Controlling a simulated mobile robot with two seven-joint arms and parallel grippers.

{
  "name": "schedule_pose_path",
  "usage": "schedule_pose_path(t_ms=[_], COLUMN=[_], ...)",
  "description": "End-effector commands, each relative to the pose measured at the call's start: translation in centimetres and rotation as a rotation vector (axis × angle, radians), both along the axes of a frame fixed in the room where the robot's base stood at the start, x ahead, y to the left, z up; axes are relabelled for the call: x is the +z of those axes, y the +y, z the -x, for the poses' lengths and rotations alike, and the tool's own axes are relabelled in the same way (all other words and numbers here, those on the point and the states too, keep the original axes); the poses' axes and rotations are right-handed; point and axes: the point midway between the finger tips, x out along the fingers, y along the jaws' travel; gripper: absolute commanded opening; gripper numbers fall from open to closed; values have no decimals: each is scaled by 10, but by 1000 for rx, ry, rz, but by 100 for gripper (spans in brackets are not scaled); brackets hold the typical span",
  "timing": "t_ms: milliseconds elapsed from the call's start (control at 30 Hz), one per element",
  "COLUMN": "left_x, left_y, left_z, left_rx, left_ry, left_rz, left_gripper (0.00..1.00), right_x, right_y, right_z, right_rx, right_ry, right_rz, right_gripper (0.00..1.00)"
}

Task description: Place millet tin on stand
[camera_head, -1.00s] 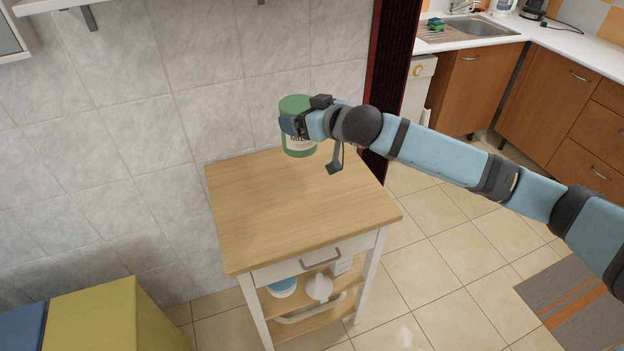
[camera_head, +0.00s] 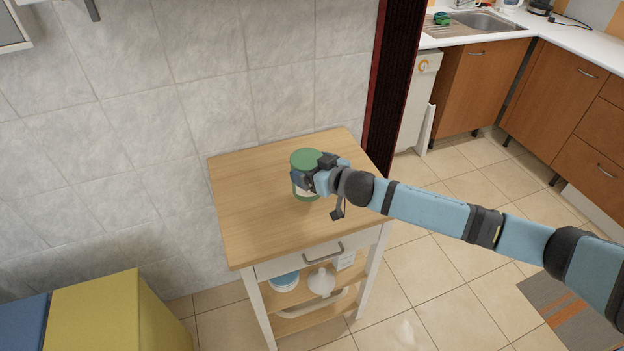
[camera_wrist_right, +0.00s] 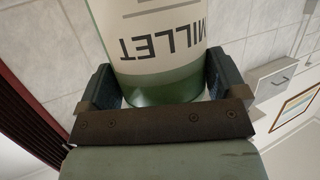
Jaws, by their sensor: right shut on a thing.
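The green millet tin (camera_head: 305,160) with a cream label is in my right gripper (camera_head: 307,180), over the wooden top of the white stand (camera_head: 250,220). In the right wrist view the tin (camera_wrist_right: 165,50) shows its label, "MILLET", upside down between the two fingers of the gripper (camera_wrist_right: 165,85). The fingers are shut on its sides. The tin looks upright, at or just above the stand top. I cannot tell whether its base touches the wood. My left gripper is not in view.
The stand's top is otherwise bare. Its lower shelves hold a blue-lidded container (camera_head: 285,281) and a white item (camera_head: 321,282). A tiled wall (camera_head: 130,130) is behind. Yellow (camera_head: 110,315) and blue (camera_head: 22,322) boxes are at the lower left. A kitchen counter (camera_head: 475,35) is at the upper right.

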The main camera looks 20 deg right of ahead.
Motion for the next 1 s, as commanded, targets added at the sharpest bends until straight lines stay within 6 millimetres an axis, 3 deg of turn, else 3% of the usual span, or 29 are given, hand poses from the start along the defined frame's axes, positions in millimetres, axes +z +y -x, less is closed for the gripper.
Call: schedule_pose_path(t_ms=[200, 600, 633, 667, 1000], left_x=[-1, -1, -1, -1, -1], left_y=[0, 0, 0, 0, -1], left_z=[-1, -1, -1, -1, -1], left_rx=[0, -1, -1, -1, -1], left_ry=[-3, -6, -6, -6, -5], left_rz=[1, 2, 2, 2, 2], left_gripper=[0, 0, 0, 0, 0], right_x=[-32, -39, -40, -40, -37], right_y=[0, 0, 0, 0, -3], right_z=[0, 0, 1, 1, 7], right_rx=[1, 0, 0, 0, 0], right_ry=[1, 1, 3, 3, 3], right_rz=[-1, 0, 0, 0, 0], right_gripper=[54, 54, 95, 100, 100])
